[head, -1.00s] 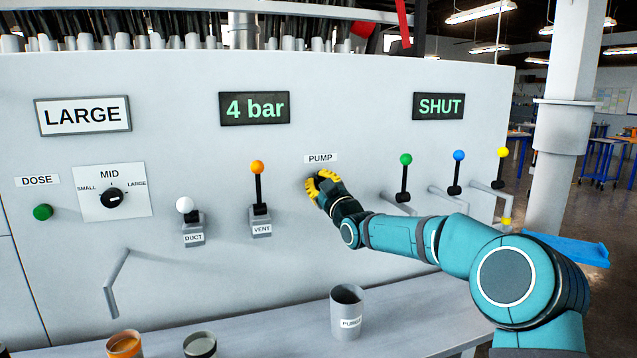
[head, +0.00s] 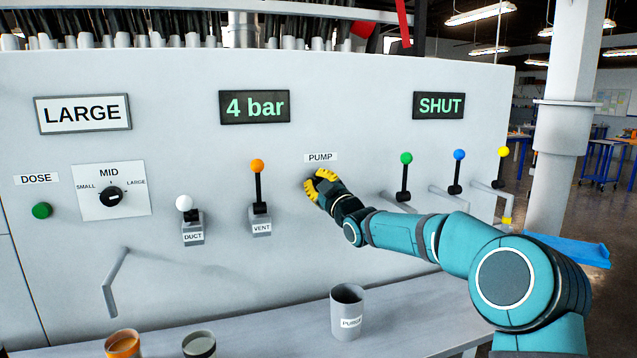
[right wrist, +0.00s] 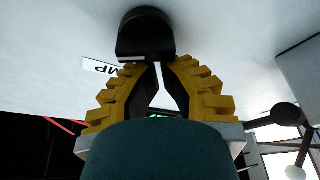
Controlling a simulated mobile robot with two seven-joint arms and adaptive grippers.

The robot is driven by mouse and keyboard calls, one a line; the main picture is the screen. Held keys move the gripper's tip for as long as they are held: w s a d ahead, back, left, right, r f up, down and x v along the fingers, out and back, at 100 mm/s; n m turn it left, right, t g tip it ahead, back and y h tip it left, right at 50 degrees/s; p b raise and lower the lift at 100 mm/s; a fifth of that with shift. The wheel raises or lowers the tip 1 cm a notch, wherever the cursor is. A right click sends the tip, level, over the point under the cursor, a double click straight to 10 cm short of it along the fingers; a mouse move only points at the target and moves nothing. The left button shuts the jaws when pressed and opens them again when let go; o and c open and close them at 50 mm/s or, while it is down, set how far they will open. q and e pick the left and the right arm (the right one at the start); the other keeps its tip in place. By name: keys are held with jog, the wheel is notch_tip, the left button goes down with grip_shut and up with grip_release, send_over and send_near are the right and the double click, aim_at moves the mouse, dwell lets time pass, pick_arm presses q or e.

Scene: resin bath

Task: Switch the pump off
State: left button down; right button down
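The pump control sits under the PUMP label (head: 320,157) on the grey panel; in the head view my right gripper (head: 313,183) hides it. In the right wrist view a black knob-like part (right wrist: 146,34) stands out from the panel just beyond the yellow fingertips. The pressure display (head: 254,107) reads 4 bar. My left gripper is out of view.
The orange-topped VENT lever (head: 258,185) stands left of the gripper, the green-topped lever (head: 405,177) to its right, above my forearm. A grey PURGE cup (head: 347,312) stands on the ledge below. Another display (head: 439,106) reads SHUT.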

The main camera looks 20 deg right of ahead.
jog(key=shift+a+f+n+g+y, duration=0.2)
jog(key=shift+n+g+y, duration=0.25)
jog(key=shift+n, duration=0.65)
jog(key=shift+f+n+g+y, duration=0.1)
jog(key=shift+n+g+y, duration=0.1)
jog(key=shift+n, duration=0.45)
jog(key=shift+f+n+g+y, duration=0.1)
jog(key=shift+n+g, duration=0.05)
jog(key=shift+n, duration=0.5)
jog(key=shift+a+f+n+g+p, duration=0.1)
jog(key=shift+f+n+g+p, duration=0.15)
jog(key=shift+n, duration=0.6)
jog(key=shift+f+n+g+p, duration=0.15)
jog(key=shift+n+g, duration=0.1)
jog(key=shift+n, duration=0.6)
jog(key=shift+f+n+g+p, duration=0.2)
jog(key=shift+n+g+p, duration=0.1)
jog(key=shift+n, duration=0.4)
jog(key=shift+f+n+g+p, duration=0.2)
jog(key=shift+n+p, duration=0.1)
jog(key=shift+n, duration=0.4)
